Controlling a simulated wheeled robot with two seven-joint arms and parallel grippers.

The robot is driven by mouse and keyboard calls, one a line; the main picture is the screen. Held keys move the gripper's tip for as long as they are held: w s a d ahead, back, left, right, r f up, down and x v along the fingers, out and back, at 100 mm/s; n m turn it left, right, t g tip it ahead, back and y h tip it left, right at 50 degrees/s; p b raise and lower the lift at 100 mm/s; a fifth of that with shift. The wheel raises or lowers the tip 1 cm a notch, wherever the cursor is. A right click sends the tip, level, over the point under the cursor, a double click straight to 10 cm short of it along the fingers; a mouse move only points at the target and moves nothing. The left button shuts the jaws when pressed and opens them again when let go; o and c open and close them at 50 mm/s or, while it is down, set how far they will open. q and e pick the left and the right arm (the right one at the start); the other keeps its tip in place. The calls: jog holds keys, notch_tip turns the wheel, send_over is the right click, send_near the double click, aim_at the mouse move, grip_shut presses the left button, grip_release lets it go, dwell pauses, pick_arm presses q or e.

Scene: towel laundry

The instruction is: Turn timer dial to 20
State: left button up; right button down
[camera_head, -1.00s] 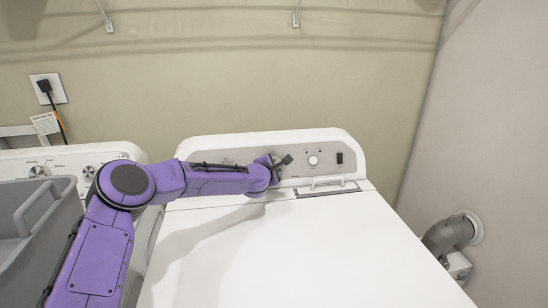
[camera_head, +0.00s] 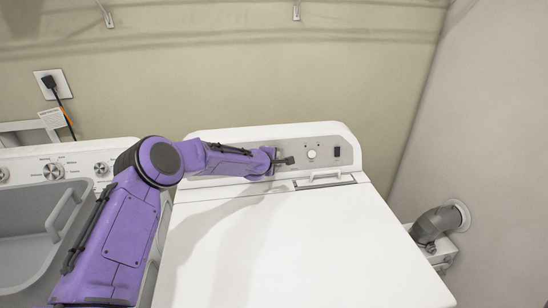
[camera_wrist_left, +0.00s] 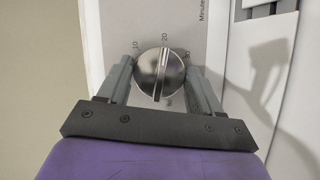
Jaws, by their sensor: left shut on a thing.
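The timer dial (camera_wrist_left: 152,76) is a round silver knob with a raised ridge, seen in the left wrist view. Its ridge points up, roughly in line with the printed 20, between the 10 on the left and the 30 on the right. My left gripper (camera_wrist_left: 163,74) is shut on the dial, one grey finger at each side. In the head view, my left gripper (camera_head: 284,161) reaches the dryer's control panel (camera_head: 325,144) and hides the dial there. My right gripper is not in view.
On the panel, right of my gripper, are a white knob (camera_head: 311,154) and a dark switch (camera_head: 337,152). The white dryer top (camera_head: 300,235) is bare. A grey basket (camera_head: 28,240) is at the left, by the washer's panel (camera_head: 80,165).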

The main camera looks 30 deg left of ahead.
pick_arm(q)
jog(key=o, duration=1)
jog(key=shift+o, duration=0.2)
jog(key=b+v, duration=0.2)
jog(key=v, duration=0.8)
jog(key=shift+s, duration=0.2)
jog(key=shift+d+r, duration=0.1)
jog(key=shift+r, duration=0.05)
